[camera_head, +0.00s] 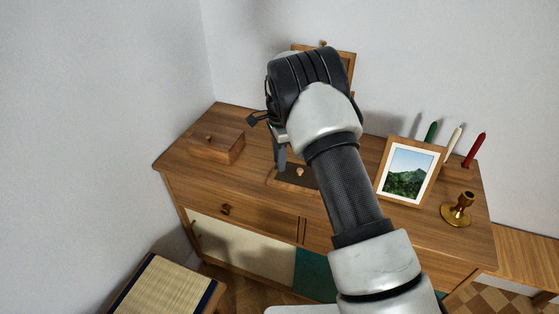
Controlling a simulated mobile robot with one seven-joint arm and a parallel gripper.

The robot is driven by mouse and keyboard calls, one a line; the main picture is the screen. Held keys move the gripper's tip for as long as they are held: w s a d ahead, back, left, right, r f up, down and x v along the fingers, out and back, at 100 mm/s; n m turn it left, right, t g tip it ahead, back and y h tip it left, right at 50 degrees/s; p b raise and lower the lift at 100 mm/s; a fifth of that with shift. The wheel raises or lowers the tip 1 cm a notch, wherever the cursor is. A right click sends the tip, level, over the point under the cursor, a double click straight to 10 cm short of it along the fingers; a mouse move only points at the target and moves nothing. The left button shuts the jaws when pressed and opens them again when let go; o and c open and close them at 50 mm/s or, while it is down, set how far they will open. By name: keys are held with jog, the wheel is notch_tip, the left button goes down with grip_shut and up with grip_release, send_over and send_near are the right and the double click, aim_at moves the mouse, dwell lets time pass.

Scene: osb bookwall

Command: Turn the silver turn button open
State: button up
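I cannot make out the silver turn button; my arm and gripper cover the middle of the dresser top. Behind my gripper stands a wooden-framed piece (348,58) with a small knob on top, mostly hidden. In front of it is a dark brown flat part (296,180) with a small pale knob (299,172). My gripper (281,158) points down over the dresser, near the dark part's left side. One grey finger shows beside my wrist; the other is not clear, so its opening cannot be judged.
A wooden dresser (255,183) stands against the white wall. On it are a small wooden box (216,145) at left, a framed landscape picture (409,172), green, white and red candles (474,150), and a brass candlestick (457,210) at right. A woven-top stool (165,290) is at lower left.

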jog(key=shift+f, duration=0.3)
grip_shut()
jog(key=n, duration=0.5)
jog(key=shift+w+a+n+b, duration=0.15)
jog(key=shift+w+n+b, duration=0.1)
jog(key=shift+n+b, duration=0.1)
jog(key=n, duration=0.5)
jog(key=shift+w+a, duration=0.15)
jog(key=shift+a, duration=0.05)
dwell(0.3)
